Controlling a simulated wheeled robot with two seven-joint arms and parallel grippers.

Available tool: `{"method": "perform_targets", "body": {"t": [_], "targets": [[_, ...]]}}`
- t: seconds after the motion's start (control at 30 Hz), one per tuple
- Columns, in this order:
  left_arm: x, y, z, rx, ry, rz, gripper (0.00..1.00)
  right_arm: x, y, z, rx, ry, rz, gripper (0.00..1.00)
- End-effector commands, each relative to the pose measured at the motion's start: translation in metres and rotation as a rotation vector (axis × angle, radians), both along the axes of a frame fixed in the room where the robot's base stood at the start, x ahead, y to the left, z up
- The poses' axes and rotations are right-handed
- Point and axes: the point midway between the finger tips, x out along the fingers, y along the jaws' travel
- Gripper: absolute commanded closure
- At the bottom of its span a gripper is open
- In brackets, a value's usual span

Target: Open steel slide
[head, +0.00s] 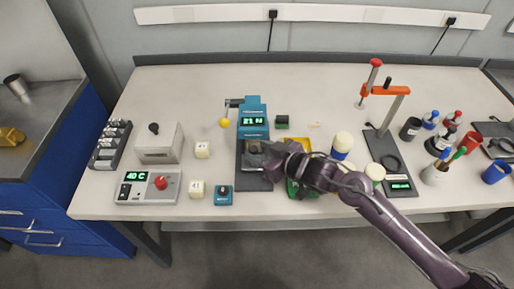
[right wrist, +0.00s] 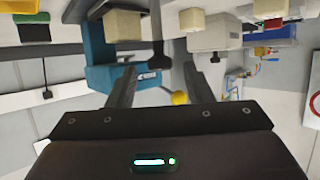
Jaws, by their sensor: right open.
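A teal device (head: 253,122) with a lit "21 N" display stands at the middle of the bench, on a dark base plate (head: 254,178). A small greyish block (head: 253,147), perhaps the steel slide, shows on the plate just in front of it, partly covered by my gripper. My right gripper (head: 263,149) is over the plate, reaching in from the right. In the right wrist view, which is upside down, its fingers (right wrist: 160,90) are apart. A dark handle (right wrist: 158,50) shows between them; I cannot tell whether they touch it. The teal device (right wrist: 105,60) is behind the left finger. My left gripper is out of view.
A grey box with a black knob (head: 158,143) stands further left.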

Motion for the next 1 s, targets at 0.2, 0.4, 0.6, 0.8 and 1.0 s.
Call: {"method": "perform_targets", "body": {"t": [0.2,0.4,0.6,0.8,1.0], "targets": [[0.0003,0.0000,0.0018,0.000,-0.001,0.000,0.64,0.0095,0.0099,-0.0050,0.000,-0.001,0.000,0.54],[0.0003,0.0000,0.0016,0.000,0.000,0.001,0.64,0.0098,0.0101,-0.0055,-0.001,-0.001,-0.001,0.54],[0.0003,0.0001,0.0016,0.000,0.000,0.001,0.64,0.0096,0.0099,-0.0056,-0.001,-0.001,-0.001,0.76],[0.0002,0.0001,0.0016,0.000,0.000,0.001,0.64,0.0096,0.0098,-0.0056,-0.001,-0.001,-0.001,1.00],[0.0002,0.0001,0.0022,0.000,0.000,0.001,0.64,0.0095,0.0097,-0.0054,-0.002,0.000,-0.001,1.00]]}}
